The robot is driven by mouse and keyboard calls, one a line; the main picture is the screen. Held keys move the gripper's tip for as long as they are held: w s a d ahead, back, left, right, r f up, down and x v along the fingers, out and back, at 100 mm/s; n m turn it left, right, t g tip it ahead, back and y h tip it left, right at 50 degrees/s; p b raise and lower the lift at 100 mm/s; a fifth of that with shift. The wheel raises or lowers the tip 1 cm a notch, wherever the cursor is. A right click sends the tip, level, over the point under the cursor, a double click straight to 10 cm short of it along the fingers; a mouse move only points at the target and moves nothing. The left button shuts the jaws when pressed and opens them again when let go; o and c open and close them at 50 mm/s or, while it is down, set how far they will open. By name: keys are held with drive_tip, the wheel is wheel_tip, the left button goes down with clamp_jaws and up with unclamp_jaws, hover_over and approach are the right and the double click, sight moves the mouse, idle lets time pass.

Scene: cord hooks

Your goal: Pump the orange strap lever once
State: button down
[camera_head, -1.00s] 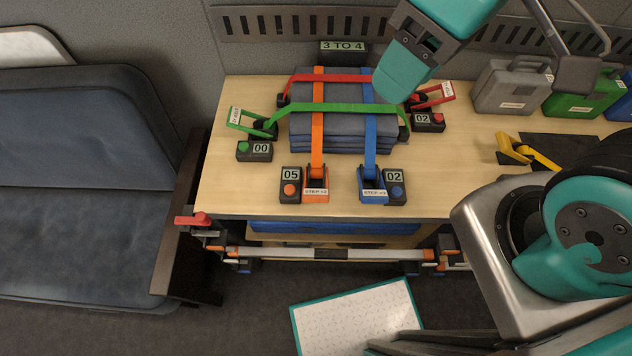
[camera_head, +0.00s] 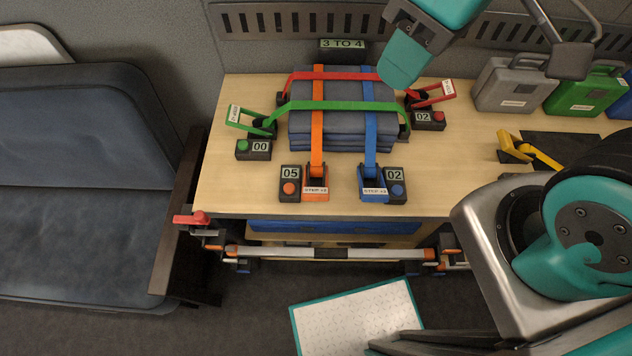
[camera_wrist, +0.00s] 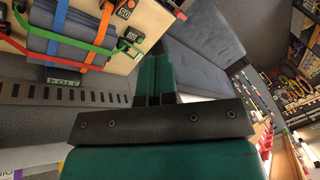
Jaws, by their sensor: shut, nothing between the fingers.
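The orange strap lever (camera_head: 316,184) stands at the front edge of the wooden table, with a small white label whose text is hard to read. Its orange strap (camera_head: 317,135) runs back over a stack of folded blue-grey pads (camera_head: 342,142). The orange-button counter box (camera_head: 290,184) left of the lever reads 05. My gripper (camera_head: 396,80) is teal, shut and empty. It hangs above the back right of the stack, well apart from the orange lever. In the wrist view my gripper (camera_wrist: 154,60) points away from the straps; part of the orange strap (camera_wrist: 60,16) shows there.
A blue lever (camera_head: 373,184) with a counter reading 02 is close right of the orange one. Green (camera_head: 252,122) and red (camera_head: 430,96) levers stand at the stack's sides. A sign (camera_head: 343,46) reads 3 TO 4. Cases (camera_head: 512,86) and a yellow tool (camera_head: 513,148) are at right.

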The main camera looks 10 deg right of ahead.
drive_tip(key=w+a+f+n+g+h+b, duration=0.1)
drive_tip(key=w+f+n+b, duration=0.1)
drive_tip(key=w+f+b, duration=0.4)
drive_tip(key=w+a+f+n+g+b, duration=0.25)
drive_tip(key=f+b, duration=0.35)
drive_tip(key=f, duration=0.3)
drive_tip(key=n+g+h+b, duration=0.2)
drive_tip(key=n+b, duration=0.1)
drive_tip(key=b, duration=0.6)
hover_over(317, 191)
drive_tip(key=w+d, duration=0.2)
drive_tip(key=w, duration=0.6)
wheel_tip(317, 191, down, 14)
drive_tip(key=shift+s+r+p, duration=0.2)
drive_tip(key=shift+s+p, duration=0.05)
drive_tip(key=shift+p, duration=0.05)
drive_tip(key=x, duration=1.4)
drive_tip(key=shift+w+a+f, duration=0.1)
drive_tip(key=shift+w+a, duration=0.05)
